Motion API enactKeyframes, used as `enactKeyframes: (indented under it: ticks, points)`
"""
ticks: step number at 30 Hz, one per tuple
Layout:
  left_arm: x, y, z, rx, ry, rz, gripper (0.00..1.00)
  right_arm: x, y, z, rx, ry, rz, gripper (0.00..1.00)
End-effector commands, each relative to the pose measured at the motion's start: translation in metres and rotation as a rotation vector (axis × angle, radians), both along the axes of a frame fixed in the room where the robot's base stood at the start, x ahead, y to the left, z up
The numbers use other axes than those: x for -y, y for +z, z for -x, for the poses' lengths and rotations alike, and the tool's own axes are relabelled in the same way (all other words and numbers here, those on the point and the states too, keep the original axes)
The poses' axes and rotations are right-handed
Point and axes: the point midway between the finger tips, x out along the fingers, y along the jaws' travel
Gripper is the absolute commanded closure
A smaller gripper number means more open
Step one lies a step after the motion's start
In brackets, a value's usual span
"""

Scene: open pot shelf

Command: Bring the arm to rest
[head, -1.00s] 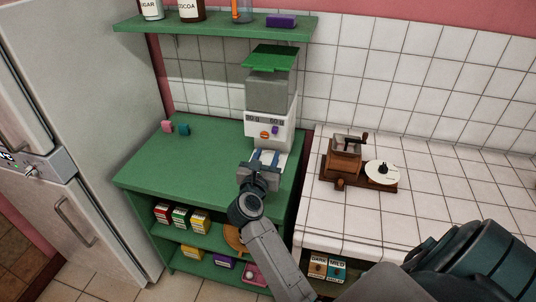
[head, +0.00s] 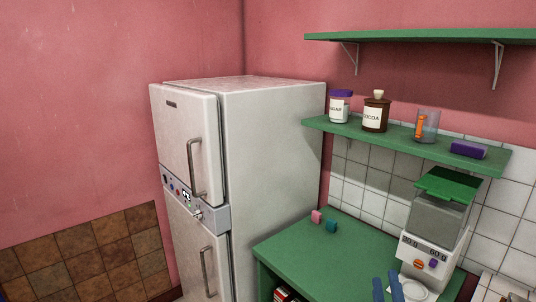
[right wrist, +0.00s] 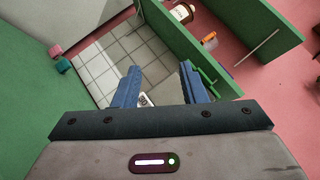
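My right gripper (head: 387,286) shows at the bottom of the head view, only its blue fingers in sight. It is in front of the white dispenser (head: 424,254), which has a grey hopper and a green lid. In the right wrist view my right gripper (right wrist: 160,88) has its two blue fingers well apart, with nothing held between them. A small part of a white label shows behind the fingers there. I cannot tell whether the fingers touch the dispenser. My left gripper is not in view.
A green counter (head: 318,258) carries a pink cube (head: 316,216) and a teal cube (head: 331,226). A green shelf (head: 350,128) above holds a sugar jar (head: 339,108), a cocoa bottle (head: 375,112), a glass (head: 426,126) and a purple block (head: 468,149). A white fridge (head: 270,170) stands left.

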Motion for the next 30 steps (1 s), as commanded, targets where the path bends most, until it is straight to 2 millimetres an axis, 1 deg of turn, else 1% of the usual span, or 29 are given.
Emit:
enactKeyframes:
  ticks: [1, 3, 5, 6, 8, 9, 11, 12, 14, 15, 18, 21, 24, 30]
  points:
    - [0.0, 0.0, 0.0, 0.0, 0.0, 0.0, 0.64, -0.017, -0.007, 0.009, -0.043, 0.044, 0.148, 0.62]
    - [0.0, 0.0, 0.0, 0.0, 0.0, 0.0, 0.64, -0.041, -0.021, 0.021, -0.111, 0.108, 0.371, 0.62]
    - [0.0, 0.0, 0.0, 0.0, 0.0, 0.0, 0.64, -0.058, -0.039, 0.033, -0.175, 0.164, 0.56, 0.62]
    - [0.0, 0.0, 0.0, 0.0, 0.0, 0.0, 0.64, -0.067, -0.052, 0.042, -0.219, 0.201, 0.685, 0.62]
    - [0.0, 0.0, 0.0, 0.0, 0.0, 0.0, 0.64, -0.078, -0.074, 0.057, -0.291, 0.26, 0.867, 0.62]
    - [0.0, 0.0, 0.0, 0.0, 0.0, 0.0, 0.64, -0.082, -0.09, 0.069, -0.342, 0.299, 0.986, 0.62]
    - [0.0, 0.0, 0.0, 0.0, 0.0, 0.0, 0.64, -0.084, -0.115, 0.088, -0.424, 0.362, 1.159, 0.62]
    - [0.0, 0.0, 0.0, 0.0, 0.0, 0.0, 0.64, -0.083, -0.132, 0.102, -0.481, 0.405, 1.271, 0.62]
    - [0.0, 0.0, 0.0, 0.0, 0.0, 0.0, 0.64, -0.077, -0.154, 0.124, -0.569, 0.47, 1.424, 0.62]
    - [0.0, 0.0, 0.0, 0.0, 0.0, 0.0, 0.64, -0.072, -0.167, 0.138, -0.626, 0.513, 1.513, 0.62]
    - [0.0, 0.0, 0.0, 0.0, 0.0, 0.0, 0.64, -0.055, -0.191, 0.17, -0.751, 0.606, 1.69, 0.62]
    - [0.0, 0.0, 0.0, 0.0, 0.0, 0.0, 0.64, -0.039, -0.205, 0.198, -0.858, 0.685, 1.815, 0.62]
    - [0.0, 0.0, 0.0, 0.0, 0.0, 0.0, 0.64, -0.023, -0.215, 0.224, -0.957, 0.761, 1.91, 0.62]
    - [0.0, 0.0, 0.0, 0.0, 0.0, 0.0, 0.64, 0.007, -0.223, 0.272, -1.146, 0.901, 2.05, 0.62]
